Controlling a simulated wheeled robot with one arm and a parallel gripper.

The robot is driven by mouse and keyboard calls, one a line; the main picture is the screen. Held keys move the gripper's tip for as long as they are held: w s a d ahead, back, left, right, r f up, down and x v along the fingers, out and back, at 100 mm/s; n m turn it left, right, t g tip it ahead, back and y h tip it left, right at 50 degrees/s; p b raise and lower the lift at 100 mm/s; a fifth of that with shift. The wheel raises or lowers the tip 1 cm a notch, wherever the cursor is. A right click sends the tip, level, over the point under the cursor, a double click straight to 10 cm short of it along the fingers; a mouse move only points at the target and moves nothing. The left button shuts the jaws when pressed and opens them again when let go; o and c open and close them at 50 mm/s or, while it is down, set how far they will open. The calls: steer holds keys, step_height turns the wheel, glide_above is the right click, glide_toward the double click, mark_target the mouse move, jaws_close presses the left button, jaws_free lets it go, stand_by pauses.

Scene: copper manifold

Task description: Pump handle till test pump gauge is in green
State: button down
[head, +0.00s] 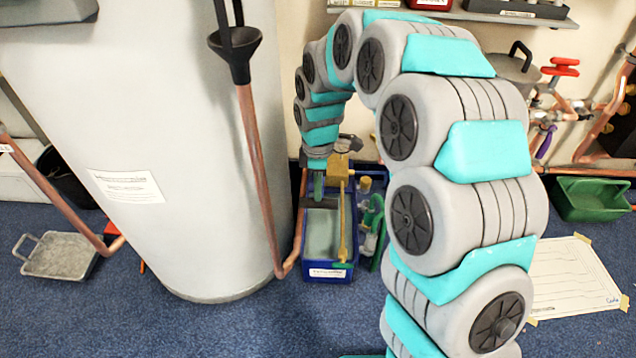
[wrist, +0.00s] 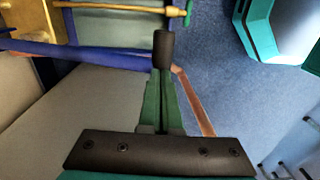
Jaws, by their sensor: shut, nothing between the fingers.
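The test pump is a blue tub (head: 330,272) on the floor with a grey-green inside, and a brass body (head: 340,168) stands at its far end. A thin brass rod, apparently the handle (head: 342,225), runs along it toward the front. My gripper (head: 318,192) points down over the tub's left side, left of the rod. In the wrist view my gripper (wrist: 162,90) is shut and empty, with a dark rounded piece at its tips. The tub's blue rim (wrist: 90,50) and brass rod (wrist: 120,6) lie beyond it. I cannot make out a gauge dial or its reading.
A large white cylinder (head: 150,150) stands close on the left, with a copper pipe (head: 262,180) before it. Green fittings (head: 374,220) stand right of the tub. A green bin (head: 590,198) and paper sheet (head: 570,280) lie right. Blue carpet is clear in front.

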steer(key=s+f, duration=0.1)
steer(key=f, duration=0.4)
steer(key=s+f+t+b, duration=0.1)
steer(key=f, duration=0.4)
steer(key=s+f+t+b, duration=0.1)
steer(key=f, duration=0.5)
steer(key=shift+s+f, duration=0.1)
steer(key=shift+s, duration=0.05)
steer(key=shift+s+d+f+b, duration=0.15)
steer(key=shift+s+b, duration=0.05)
steer(key=shift+b, duration=0.2)
steer(key=shift+s, duration=0.1)
steer(key=s+r+p, duration=0.2)
steer(key=s+r, duration=0.1)
steer(key=r, duration=1.2)
steer(key=shift+s+a+t+p, duration=0.3)
steer(key=shift+s+t+p, duration=0.05)
steer(key=shift+t, duration=0.05)
